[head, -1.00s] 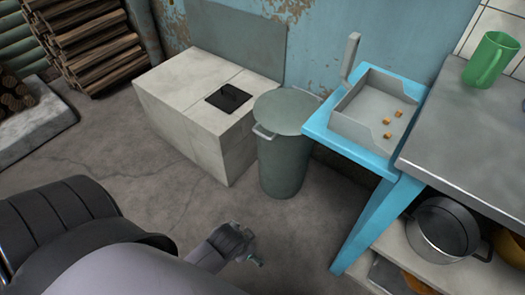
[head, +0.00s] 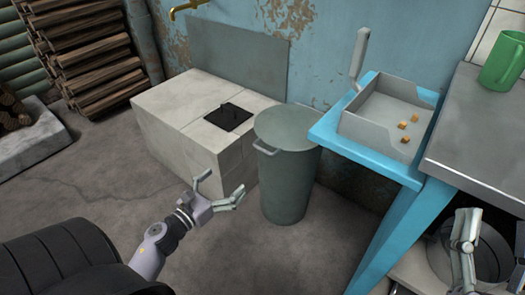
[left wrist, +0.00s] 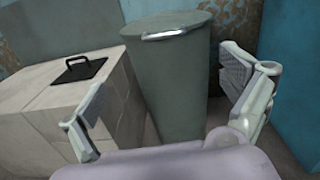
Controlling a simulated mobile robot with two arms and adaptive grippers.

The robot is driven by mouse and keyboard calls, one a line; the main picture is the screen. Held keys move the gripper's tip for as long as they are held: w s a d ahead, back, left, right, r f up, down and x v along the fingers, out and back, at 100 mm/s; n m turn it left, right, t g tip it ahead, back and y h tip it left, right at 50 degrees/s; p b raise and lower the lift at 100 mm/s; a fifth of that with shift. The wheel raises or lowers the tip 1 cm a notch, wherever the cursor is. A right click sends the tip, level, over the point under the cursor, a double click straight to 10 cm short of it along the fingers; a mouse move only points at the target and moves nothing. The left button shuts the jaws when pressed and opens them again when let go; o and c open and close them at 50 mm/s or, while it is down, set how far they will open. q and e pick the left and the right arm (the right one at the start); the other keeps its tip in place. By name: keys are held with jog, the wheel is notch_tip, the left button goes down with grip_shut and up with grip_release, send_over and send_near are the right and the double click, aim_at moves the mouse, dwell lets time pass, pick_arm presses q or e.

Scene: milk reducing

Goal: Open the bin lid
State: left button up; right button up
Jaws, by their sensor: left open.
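The grey-green bin (head: 285,185) stands on the floor between a pale stone block and a blue table. Its round lid (head: 287,124) is closed, with a light handle (head: 265,149) at its front left edge. My left gripper (head: 222,187) is open and empty, in front of and left of the bin, below handle height and apart from it. In the left wrist view the bin (left wrist: 172,90) and its handle (left wrist: 163,34) show between and beyond the spread fingers. My right gripper (head: 465,240) is at the lower right, in front of the pot; its jaw state is unclear.
The stone block (head: 185,140) with a black plate (head: 229,117) stands left of the bin. The blue table (head: 400,175) with a grey open box (head: 375,130) is close on its right. A metal counter (head: 490,150) holds a green mug (head: 503,60). Floor before the bin is clear.

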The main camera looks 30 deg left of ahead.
aim_at(262, 151)
pick_arm(q)
jog(key=shift+m, duration=0.4)
jog(key=shift+w+d+f+b, duration=0.1)
jog(key=shift+w+d+b, duration=0.15)
jog(key=shift+w, duration=2.65)
jog(key=shift+w+d+r+b, duration=0.1)
jog(key=shift+w+d, duration=0.15)
jog(key=shift+w, duration=2.6)
jog(key=shift+w+d+f+b, duration=0.1)
jog(key=shift+w+d+b, duration=0.15)
jog(key=shift+w, duration=2.65)
pick_arm(e)
jog(key=shift+s+d+r+t+y, duration=0.15)
jog(key=shift+s+r+t+y, duration=0.2)
jog(key=shift+s+r+t, duration=0.55)
jog(key=shift+s+d+r+t+y, duration=0.1)
jog(key=shift+s+r+t+y, duration=0.25)
jog(key=shift+s+r+t, duration=0.45)
pick_arm(q)
jog(key=shift+c, duration=0.3)
pick_arm(e)
jog(key=shift+s+r, duration=0.15)
jog(key=shift+r, duration=0.1)
pick_arm(q)
jog(key=shift+h, duration=0.3)
jog(key=c, duration=1.6)
